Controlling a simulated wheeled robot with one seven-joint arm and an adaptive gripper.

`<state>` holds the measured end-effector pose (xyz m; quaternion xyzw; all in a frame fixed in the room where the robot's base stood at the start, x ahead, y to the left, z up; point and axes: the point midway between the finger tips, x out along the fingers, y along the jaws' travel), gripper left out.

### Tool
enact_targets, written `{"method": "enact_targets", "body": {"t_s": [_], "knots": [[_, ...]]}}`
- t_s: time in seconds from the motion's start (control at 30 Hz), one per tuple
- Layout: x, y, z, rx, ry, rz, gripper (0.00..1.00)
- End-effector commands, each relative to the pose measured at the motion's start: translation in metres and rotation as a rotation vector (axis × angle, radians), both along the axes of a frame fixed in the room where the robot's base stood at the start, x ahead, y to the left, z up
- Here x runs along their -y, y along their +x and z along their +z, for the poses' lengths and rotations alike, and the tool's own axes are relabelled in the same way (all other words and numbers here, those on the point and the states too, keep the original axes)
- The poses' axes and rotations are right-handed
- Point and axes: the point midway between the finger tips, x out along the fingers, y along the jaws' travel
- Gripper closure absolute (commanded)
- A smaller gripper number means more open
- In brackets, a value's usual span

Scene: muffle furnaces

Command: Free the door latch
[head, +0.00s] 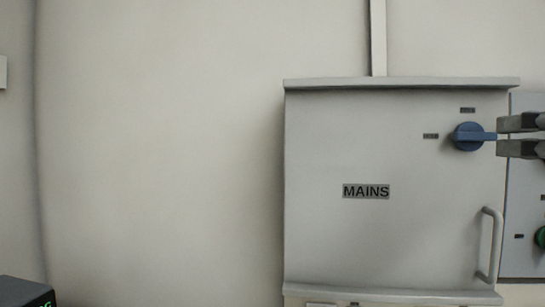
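The grey MAINS cabinet (390,235) hangs on the wall, its front door closed. A blue rotary latch handle (468,137) sits at the door's upper right, its lever lying level and pointing right. A D-shaped pull handle (489,245) is at the lower right of the door. My gripper (506,136) enters from the right edge, its two fingers apart, one above and one below the lever's height. The lever's tip is at the fingertips; I cannot tell whether they touch it. The rest of my gripper is out of frame.
Small dark label plates are above (467,110) and left (430,136) of the blue handle. A second grey panel with a green knob (541,238) stands close at right. A conduit (378,38) rises above the cabinet.

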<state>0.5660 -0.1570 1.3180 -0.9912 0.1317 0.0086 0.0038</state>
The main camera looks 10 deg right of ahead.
Motion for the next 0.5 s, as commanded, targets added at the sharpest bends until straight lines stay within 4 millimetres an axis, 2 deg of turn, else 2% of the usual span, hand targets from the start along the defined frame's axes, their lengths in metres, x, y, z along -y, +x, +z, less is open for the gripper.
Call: {"method": "enact_targets", "body": {"t_s": [0.17, 0.27, 0.5], "knots": [[0.007, 0.004, 0.004, 0.018, -0.011, -0.019, 0.23], [0.010, 0.017, 0.003, 0.015, -0.010, -0.016, 0.23], [0.023, 0.062, 0.001, 0.012, -0.009, -0.014, 0.23]]}}
